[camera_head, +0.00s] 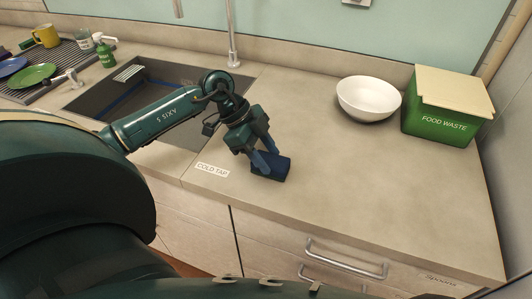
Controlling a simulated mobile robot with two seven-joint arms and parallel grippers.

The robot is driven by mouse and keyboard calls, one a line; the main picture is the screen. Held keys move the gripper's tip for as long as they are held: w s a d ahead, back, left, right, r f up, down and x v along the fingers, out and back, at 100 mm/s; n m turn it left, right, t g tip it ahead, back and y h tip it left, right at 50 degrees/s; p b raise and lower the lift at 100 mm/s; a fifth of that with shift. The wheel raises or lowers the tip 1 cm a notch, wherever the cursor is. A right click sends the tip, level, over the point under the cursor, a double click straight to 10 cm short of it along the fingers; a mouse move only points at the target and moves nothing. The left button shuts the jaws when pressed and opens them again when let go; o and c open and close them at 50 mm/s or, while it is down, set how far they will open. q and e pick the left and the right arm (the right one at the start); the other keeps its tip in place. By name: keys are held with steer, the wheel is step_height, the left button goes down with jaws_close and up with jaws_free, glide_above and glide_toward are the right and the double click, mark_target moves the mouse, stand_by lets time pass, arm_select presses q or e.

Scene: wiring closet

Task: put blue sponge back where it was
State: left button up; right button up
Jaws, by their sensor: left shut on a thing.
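The blue sponge (277,169) is a small dark blue block at the front part of the counter, just right of the "COLD TAP" label (212,170). My left gripper (267,163) comes down over it from the upper left and is shut on it. The fingers hide part of the sponge's left side. I cannot tell whether the sponge touches the counter or is just above it. My right gripper is not in view.
A sink (88,100) with a tall tap (232,45) lies behind my left arm. A white bowl (368,98) and a green "FOOD WASTE" bin (440,122) stand at the back right. A ribbed drainer (84,57) with plates is at the left. The counter's right front is clear.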

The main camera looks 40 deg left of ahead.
arm_select(q)
steer(key=shift+f, duration=0.45)
steer(key=o, duration=0.9)
steer(key=shift+o, duration=0.3)
steer(key=o, duration=0.5)
